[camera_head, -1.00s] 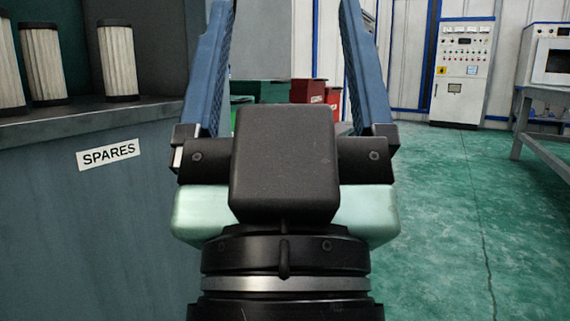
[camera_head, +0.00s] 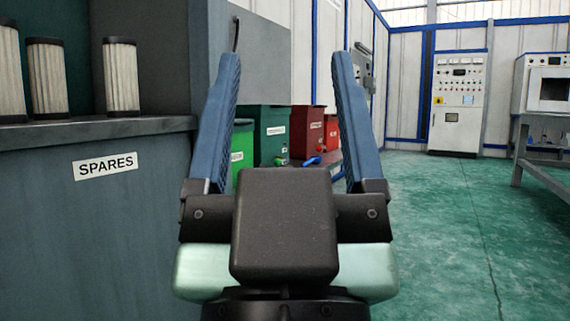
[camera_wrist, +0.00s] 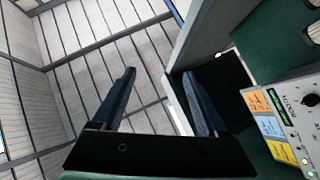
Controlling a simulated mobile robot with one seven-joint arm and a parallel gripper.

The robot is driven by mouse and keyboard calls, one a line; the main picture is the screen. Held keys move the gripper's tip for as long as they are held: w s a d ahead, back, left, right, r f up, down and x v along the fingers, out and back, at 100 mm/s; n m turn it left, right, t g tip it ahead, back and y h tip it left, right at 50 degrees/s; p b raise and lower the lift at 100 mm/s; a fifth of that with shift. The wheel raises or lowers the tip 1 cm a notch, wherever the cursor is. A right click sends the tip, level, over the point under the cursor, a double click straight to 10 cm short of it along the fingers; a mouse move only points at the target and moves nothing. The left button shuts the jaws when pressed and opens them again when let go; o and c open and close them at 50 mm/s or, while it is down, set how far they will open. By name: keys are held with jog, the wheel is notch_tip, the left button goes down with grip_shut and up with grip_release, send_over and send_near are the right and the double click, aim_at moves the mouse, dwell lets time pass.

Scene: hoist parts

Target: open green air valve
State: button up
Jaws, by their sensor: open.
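My gripper (camera_head: 287,60) is in the middle of the head view, with its two blue fingers spread wide and nothing between them. Both fingers also show in the wrist view (camera_wrist: 158,75), apart and empty. Between the fingers in the head view, far behind them, a small green fitting (camera_head: 282,160) sits low near a dark green bin; it may be the green air valve, but it is too small to be sure. A blue handle-like piece (camera_head: 313,160) is just right of it. My gripper is well short of both. Part of that area is hidden by my gripper body.
A grey SPARES counter (camera_head: 60,230) with several white filters (camera_head: 121,78) stands close on the left. Dark green (camera_head: 271,125) and red (camera_head: 308,125) bins stand behind. A control cabinet (camera_head: 460,100) and a bench (camera_head: 540,160) are at the right. The green floor (camera_head: 440,230) is open there.

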jog(key=shift+r, duration=0.2)
jog(key=shift+c, duration=1.1)
notch_tip(320, 180, up, 7)
jog(key=p, duration=0.7)
jog(key=shift+r+p, duration=0.1)
jog(key=shift+p, duration=0.2)
grip_shut()
notch_tip(320, 180, up, 25)
jog(key=p, duration=2.4)
jog(key=shift+f, duration=0.2)
